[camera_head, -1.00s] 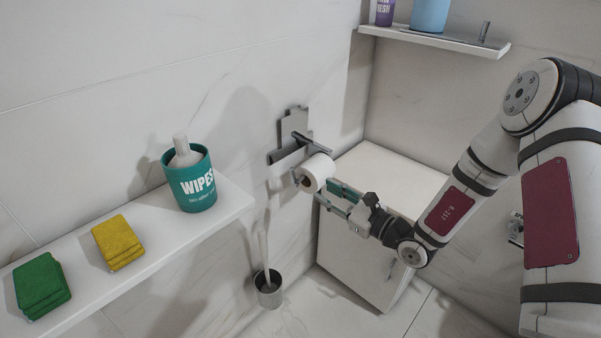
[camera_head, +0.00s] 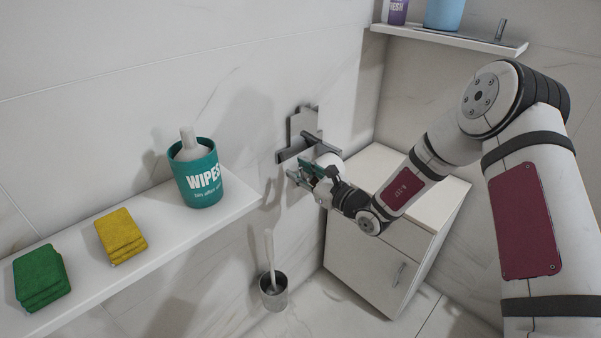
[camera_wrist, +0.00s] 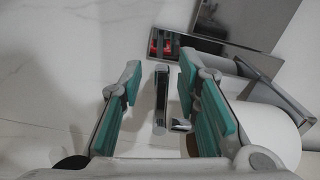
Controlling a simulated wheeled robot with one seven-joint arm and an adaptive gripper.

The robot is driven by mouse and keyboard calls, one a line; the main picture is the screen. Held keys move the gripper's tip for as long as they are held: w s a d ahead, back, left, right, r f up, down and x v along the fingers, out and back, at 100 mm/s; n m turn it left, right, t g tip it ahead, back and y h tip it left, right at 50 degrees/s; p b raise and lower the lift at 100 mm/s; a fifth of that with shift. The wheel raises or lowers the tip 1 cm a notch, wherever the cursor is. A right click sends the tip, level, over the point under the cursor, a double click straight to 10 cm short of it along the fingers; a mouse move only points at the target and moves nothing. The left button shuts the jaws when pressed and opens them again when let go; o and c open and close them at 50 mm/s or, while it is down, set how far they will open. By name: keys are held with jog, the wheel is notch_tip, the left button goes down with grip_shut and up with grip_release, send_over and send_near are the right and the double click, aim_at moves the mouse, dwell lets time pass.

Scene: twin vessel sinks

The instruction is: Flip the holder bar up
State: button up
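The metal paper holder (camera_head: 303,125) is on the wall in the middle of the head view, and its plate (camera_wrist: 238,20) fills the upper right of the wrist view. A white paper roll (camera_wrist: 270,128) hangs on it, mostly hidden by my gripper in the head view. A chrome bar (camera_wrist: 161,92) with a bent end stands between my fingers in the wrist view. My gripper (camera_head: 300,177) is at the holder, left of the roll. Its two teal-padded fingers (camera_wrist: 160,98) are apart, one on each side of the bar, with visible gaps and no clear contact.
A shelf (camera_head: 160,238) with a teal wipes tub (camera_head: 199,180), yellow cloths (camera_head: 121,237) and green cloths (camera_head: 41,277) lies left. A brush in its cup (camera_head: 273,291) stands below the holder. A white cabinet (camera_head: 375,255) is right, under another shelf (camera_head: 455,41).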

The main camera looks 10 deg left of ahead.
grip_shut()
jog(key=shift+w+d+r+m+p, duration=0.1)
jog(key=shift+w+d+m+p, duration=0.1)
jog(key=shift+m+p, duration=0.4)
jog(key=shift+w+d+m+p, duration=0.1)
jog(key=shift+w+m+p, duration=0.15)
jog(key=shift+m, duration=0.45)
grip_release()
jog(key=shift+s+d, duration=0.1)
